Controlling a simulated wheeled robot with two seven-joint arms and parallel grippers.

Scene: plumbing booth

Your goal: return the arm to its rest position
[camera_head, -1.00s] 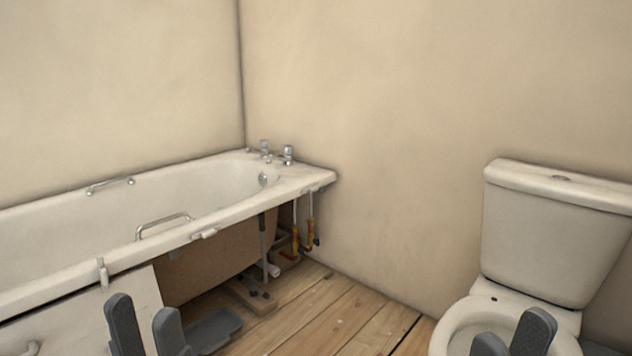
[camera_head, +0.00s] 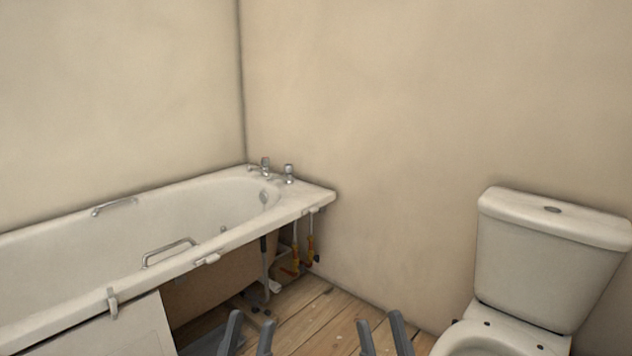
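My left gripper (camera_head: 247,338) shows at the bottom edge, left of the middle, in front of the open space under the bath. Its two grey fingers stand upright and a little apart, with nothing between them. My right gripper (camera_head: 379,336) shows at the bottom edge, right of the middle, over the wooden floor and left of the toilet. Its two fingers are apart and empty. Only the finger ends of both grippers are in view; the arms are out of the picture.
A white bath (camera_head: 140,230) runs along the left wall, its side partly open with pipes (camera_head: 296,250) beneath the tap end. A white toilet (camera_head: 535,270) stands at the right. Bare floorboards (camera_head: 318,312) lie between them.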

